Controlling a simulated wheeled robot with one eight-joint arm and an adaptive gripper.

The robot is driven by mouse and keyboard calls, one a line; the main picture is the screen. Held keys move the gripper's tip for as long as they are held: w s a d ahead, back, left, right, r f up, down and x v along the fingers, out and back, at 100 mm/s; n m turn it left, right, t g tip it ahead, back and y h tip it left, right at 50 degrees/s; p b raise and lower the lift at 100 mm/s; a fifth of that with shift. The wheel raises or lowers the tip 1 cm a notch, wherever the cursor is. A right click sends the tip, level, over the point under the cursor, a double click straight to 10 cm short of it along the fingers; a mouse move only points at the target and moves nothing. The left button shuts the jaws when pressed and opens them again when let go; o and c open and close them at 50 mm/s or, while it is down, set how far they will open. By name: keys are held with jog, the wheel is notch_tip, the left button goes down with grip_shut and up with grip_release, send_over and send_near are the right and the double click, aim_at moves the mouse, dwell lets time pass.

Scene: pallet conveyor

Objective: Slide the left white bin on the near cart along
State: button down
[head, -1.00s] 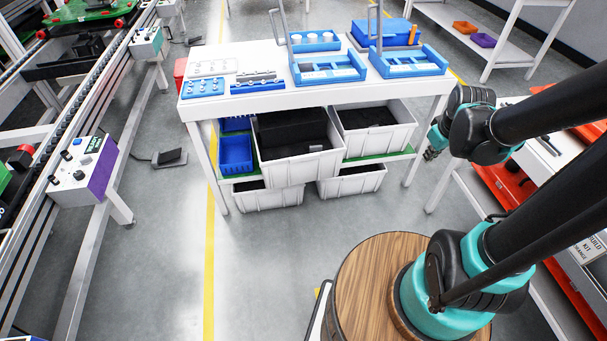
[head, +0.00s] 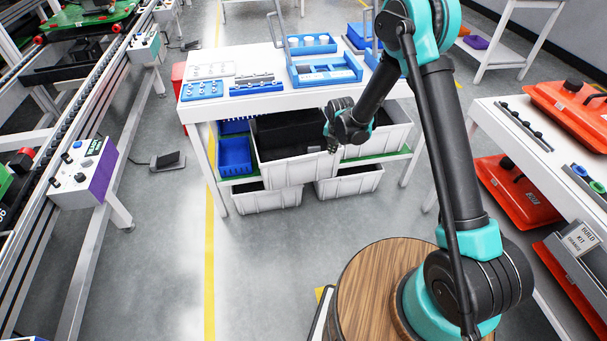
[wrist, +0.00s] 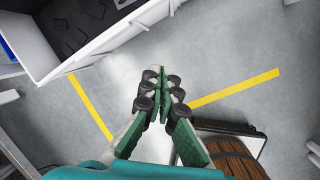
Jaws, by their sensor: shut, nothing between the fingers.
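The near cart (head: 203,108) has a white top and a green middle shelf. The left white bin (head: 291,172) stands on that shelf and holds dark contents. The right white bin (head: 395,138) stands beside it, partly hidden by my arm. My gripper (head: 333,146) is in front of the gap between the two bins, near the left bin's right front corner; I cannot tell whether it touches. In the wrist view my gripper (wrist: 160,97) is shut and empty, pointing over the floor. A white bin with dark contents (wrist: 92,45) fills the upper left there.
Blue bins (head: 235,156) stand left of the white bin on the shelf. Lower white bins (head: 267,198) sit beneath. A white table with orange cases (head: 518,190) stands at right. A conveyor (head: 80,90) runs along the left.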

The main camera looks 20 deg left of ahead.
jog(key=s+a+f+n, duration=0.3)
jog(key=a+f+n, duration=0.5)
jog(key=a+f, duration=0.3)
jog(key=w+a+f, duration=0.2)
jog(key=w+f, duration=0.3)
jog(key=f, duration=0.5)
jog(key=shift+w+f, duration=0.2)
